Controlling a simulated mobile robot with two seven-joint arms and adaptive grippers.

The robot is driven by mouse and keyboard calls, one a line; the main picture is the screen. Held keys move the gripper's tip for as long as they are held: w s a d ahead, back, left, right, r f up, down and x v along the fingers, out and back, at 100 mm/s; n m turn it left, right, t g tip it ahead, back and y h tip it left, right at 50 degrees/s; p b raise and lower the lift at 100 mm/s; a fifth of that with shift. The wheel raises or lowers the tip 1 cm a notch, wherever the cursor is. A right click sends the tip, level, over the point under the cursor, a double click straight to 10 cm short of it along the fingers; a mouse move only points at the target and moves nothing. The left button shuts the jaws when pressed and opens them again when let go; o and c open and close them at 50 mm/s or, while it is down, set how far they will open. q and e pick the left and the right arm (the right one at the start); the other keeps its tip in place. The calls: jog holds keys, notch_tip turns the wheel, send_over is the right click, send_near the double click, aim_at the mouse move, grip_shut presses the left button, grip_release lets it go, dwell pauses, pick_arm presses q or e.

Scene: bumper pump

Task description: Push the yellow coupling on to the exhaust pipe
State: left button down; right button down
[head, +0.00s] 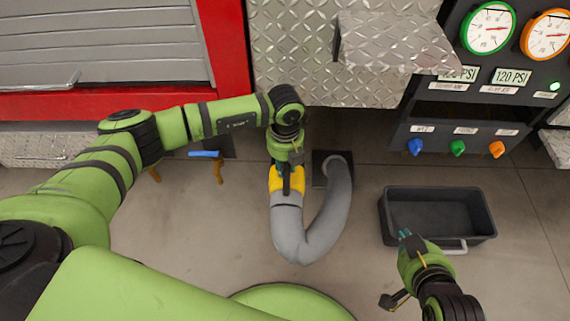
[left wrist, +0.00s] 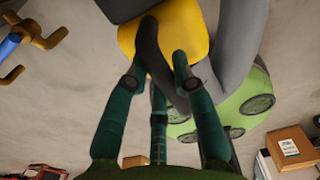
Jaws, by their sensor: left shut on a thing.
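The yellow coupling (head: 276,184) sits on the end of the grey hose (head: 289,232) below the truck's bumper. My left gripper (head: 287,186) comes down over it from above. In the left wrist view its fingers (left wrist: 164,62) are closed on the yellow coupling (left wrist: 188,30). A dark grey part (left wrist: 122,9) meets the coupling at the top edge there; it may be the exhaust pipe. In the head view my arm hides that side, so I cannot tell how they are joined. My right gripper (head: 405,235) hangs by the black bin, holding nothing visible; its finger gap is too small to judge.
The hose curves round to a dark floor plate (head: 320,180). A black bin (head: 388,235) stands on the floor at the right. The diamond-plate bumper (head: 390,40) overhangs above. A panel with gauges and knobs (head: 458,148) is at upper right. Blue-handled brackets (head: 205,154) stand at left.

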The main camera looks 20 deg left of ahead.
pick_arm(q)
jog(key=shift+w+r, duration=0.15)
jog(key=shift+w, duration=0.2)
dwell(0.5)
dwell(1.4)
jog(key=shift+w+a, duration=0.2)
jog(key=shift+w, duration=0.3)
dwell(0.5)
jog(key=c, duration=1)
grip_release()
jog(key=shift+o, duration=0.2)
jog(key=shift+s, duration=0.1)
notch_tip(320, 180, up, 12)
